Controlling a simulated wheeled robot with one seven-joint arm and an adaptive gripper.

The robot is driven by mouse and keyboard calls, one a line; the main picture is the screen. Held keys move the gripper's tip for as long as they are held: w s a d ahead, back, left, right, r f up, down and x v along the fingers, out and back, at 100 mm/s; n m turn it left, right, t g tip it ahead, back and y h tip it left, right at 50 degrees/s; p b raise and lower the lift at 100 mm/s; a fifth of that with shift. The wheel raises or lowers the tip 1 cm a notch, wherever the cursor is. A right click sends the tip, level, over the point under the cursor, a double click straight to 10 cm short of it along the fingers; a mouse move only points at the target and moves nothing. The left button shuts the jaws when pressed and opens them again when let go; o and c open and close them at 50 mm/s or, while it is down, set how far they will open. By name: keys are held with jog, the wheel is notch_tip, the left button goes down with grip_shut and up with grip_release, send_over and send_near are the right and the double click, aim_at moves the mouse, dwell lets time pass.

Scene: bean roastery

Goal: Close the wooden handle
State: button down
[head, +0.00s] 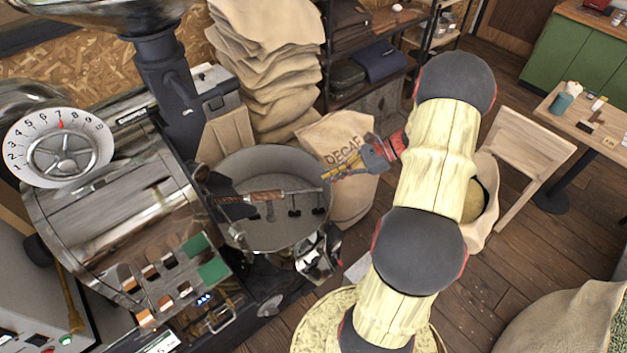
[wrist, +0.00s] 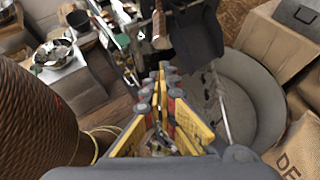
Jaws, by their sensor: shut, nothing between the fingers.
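The wooden handle (head: 266,196) is a brown bar on a dark metal arm at the front of the roaster, over the round cooling tray (head: 235,165). It points right, toward my gripper. A brown bar that looks like the same handle shows at the top of the wrist view (wrist: 158,22), beyond my fingertips. My gripper (head: 326,177) is shut and empty, with yellow and dark fingers. It is over the right rim of the tray, to the right of the handle's end and apart from it. In the wrist view its fingertips (wrist: 166,72) are together.
The roaster drum (head: 110,215) with a dial fills the left. Stacked sacks (head: 265,60) and a DECAF sack (head: 345,135) stand behind and beside the tray. A wooden chair (head: 525,150) is at the right. Some floor (head: 510,255) is clear at the right.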

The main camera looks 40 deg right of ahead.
send_near(259, 193)
notch_tip(259, 193, down, 5)
jog(key=s+d, duration=0.2)
jog(key=d, duration=0.1)
jog(key=shift+w+a+p, duration=0.4)
jog(key=shift+w+a, duration=0.05)
jog(key=shift+a, duration=0.15)
jog(key=shift+a, duration=0.1)
jog(key=w+a, duration=0.2)
jog(key=a, duration=0.1)
jog(key=w+a, duration=0.2)
jog(key=a, duration=0.1)
jog(key=w+a, duration=0.2)
jog(key=a, duration=0.1)
jog(key=shift+r+b, duration=0.1)
jog(key=shift+b, duration=0.3)
jog(key=shift+s+d, duration=0.1)
jog(key=shift+s, duration=0.05)
jog(key=d, duration=0.1)
jog(key=s+d, duration=0.1)
jog(key=d, duration=0.1)
jog(key=s+d, duration=0.1)
jog(key=shift+s+d+r, duration=0.15)
jog(key=shift+r, duration=0.05)
jog(key=v, duration=0.9)
